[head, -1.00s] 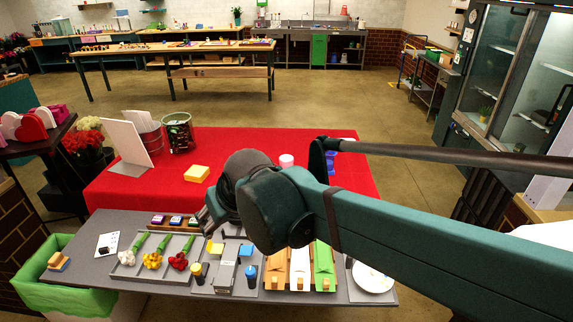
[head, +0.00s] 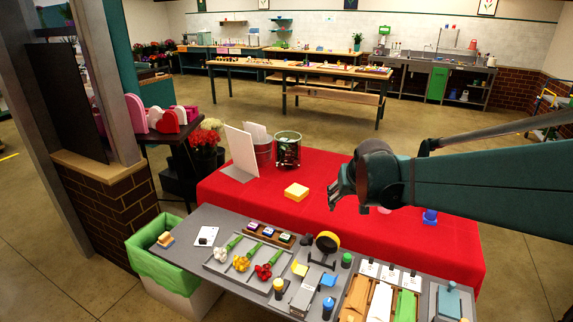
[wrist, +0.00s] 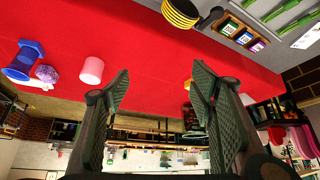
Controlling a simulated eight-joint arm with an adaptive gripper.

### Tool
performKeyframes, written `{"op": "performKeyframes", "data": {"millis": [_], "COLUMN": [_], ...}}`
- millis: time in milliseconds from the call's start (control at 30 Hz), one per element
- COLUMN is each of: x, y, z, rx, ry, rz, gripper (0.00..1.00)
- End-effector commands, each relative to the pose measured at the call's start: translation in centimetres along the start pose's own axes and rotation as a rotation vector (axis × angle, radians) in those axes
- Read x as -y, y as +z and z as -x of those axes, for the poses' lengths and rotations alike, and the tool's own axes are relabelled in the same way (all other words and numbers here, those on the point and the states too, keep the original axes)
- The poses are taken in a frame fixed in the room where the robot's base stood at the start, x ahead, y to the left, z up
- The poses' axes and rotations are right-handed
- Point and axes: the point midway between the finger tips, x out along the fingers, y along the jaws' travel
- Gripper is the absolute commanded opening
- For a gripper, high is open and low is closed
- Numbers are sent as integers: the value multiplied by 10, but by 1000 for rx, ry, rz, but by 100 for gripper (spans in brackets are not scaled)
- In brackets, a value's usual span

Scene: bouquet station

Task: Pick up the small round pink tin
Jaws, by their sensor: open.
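The small round pink tin (head: 384,210) stands on the red-covered table, mostly hidden behind my arm in the head view. In the wrist view the pink tin (wrist: 92,69) shows whole as a pale pink cylinder, left of my left-hand finger and apart from it. My gripper (head: 338,195) is above the red table, to the left of the tin in the head view. In the wrist view my gripper (wrist: 160,80) has its two fingers spread wide with nothing between them.
A blue container (head: 430,216) and a purple speckled item (wrist: 46,74) stand near the tin. A yellow block (head: 296,192) sits left of my gripper. The grey worktable (head: 215,222) in front holds flowers, tools and bottles. Bare red cloth (head: 330,165) lies behind my gripper.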

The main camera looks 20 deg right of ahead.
Motion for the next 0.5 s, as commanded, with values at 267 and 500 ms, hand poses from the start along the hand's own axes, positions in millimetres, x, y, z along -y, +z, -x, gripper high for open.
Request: {"op": "performKeyframes", "data": {"millis": [267,500], "x": [-48,-93], "y": [-35,-58], "z": [-36,-69], "rx": [5,10], "ry": [36,66], "rz": [-55,-100], "gripper": [55,55]}}
